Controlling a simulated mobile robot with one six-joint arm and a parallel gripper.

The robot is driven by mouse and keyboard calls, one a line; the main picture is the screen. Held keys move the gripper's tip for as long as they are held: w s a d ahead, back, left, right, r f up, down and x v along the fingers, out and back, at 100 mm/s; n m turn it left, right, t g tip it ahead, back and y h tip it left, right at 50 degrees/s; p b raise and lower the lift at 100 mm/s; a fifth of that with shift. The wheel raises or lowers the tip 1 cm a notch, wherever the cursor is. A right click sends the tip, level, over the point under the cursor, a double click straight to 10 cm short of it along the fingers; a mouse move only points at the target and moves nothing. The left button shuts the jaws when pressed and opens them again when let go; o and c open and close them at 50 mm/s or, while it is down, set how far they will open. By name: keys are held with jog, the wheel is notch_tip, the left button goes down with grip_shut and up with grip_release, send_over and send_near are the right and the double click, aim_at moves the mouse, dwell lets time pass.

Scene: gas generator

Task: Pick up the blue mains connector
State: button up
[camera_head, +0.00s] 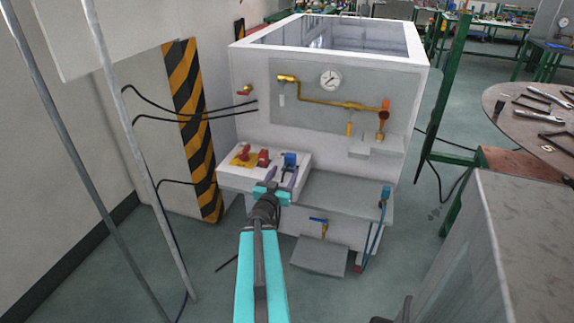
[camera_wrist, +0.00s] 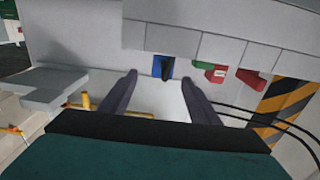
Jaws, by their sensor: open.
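A blue connector-like piece (camera_head: 385,193) sits at the right front corner of the white machine, with a blue line hanging below it. Another blue fitting (camera_head: 289,159) is on the control ledge, right of the red switches. In the wrist view this blue fitting (camera_wrist: 157,67) shows a black part in front of it. I cannot tell for certain which is the mains connector. My gripper (camera_head: 281,176) is open in front of the control ledge. In the wrist view my gripper (camera_wrist: 160,88) has its fingers apart and nothing between them, with the ledge fitting beyond the gap.
Red switches (camera_head: 263,157) stand beside the fitting on the ledge. The white machine (camera_head: 335,190) has a brass pipe and gauge (camera_head: 330,80). A striped post (camera_head: 190,120) and black cables are at left. A round table (camera_head: 530,120) with tools is at right.

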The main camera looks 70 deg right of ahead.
aim_at(290, 162)
jog(key=shift+w, duration=0.1)
jog(key=shift+w+d, duration=0.1)
jog(key=shift+d, duration=0.8)
jog(key=shift+w+d, duration=0.15)
jog(key=shift+d, duration=3.2)
jog(key=shift+w+d+f, duration=0.1)
jog(key=shift+w+d, duration=0.05)
jog(key=shift+d, duration=0.6)
jog(key=shift+w+d, duration=0.1)
jog(key=shift+d, duration=1.75)
